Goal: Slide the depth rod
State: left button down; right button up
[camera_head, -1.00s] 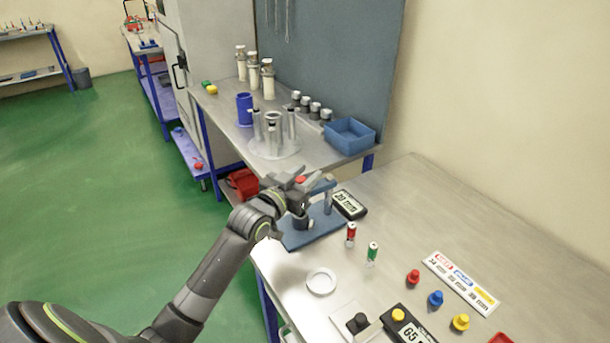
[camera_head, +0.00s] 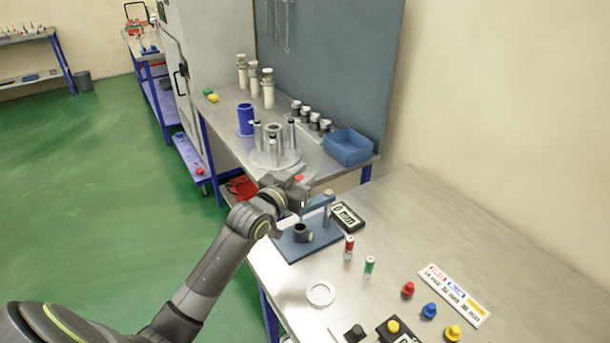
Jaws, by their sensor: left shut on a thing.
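The depth gauge stands on the near bench, with a blue base plate (camera_head: 313,242), a grey upright post (camera_head: 327,213) and a blue cross arm (camera_head: 319,201). A dark round cup (camera_head: 301,232) sits on the plate. My left gripper (camera_head: 298,190) is shut at the top of the gauge, above the cup, on the depth rod. The rod (camera_head: 302,208) is mostly hidden by the gripper; only a thin part shows below it. The small readout (camera_head: 346,216) lies behind the plate; its digits are too small to read surely. My right gripper is out of view.
A red (camera_head: 348,247) and a green (camera_head: 369,266) small cylinder stand right of the plate. A white ring (camera_head: 320,293) lies in front. Coloured knobs (camera_head: 429,310) and a label strip (camera_head: 453,295) are further right. A round fixture (camera_head: 274,154) stands on the far bench.

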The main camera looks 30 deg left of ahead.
pick_arm(q)
jog(key=shift+r, duration=0.65)
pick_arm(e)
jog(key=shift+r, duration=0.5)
pick_arm(q)
jog(key=shift+r, duration=0.1)
jog(key=c, duration=1.2)
grip_release()
jog(key=shift+c, duration=0.2)
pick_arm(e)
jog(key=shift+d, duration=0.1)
pick_arm(q)
jog(key=shift+s+f, duration=0.1)
jog(key=shift+f, duration=0.1)
jog(key=shift+s+a, duration=0.1)
jog(key=shift+s, duration=0.2)
jog(key=s+a+b, duration=0.1)
jog(key=s+a, duration=0.1)
jog(key=s, duration=1.4)
jog(key=shift+s+a, duration=0.15)
jog(key=shift+s, duration=0.05)
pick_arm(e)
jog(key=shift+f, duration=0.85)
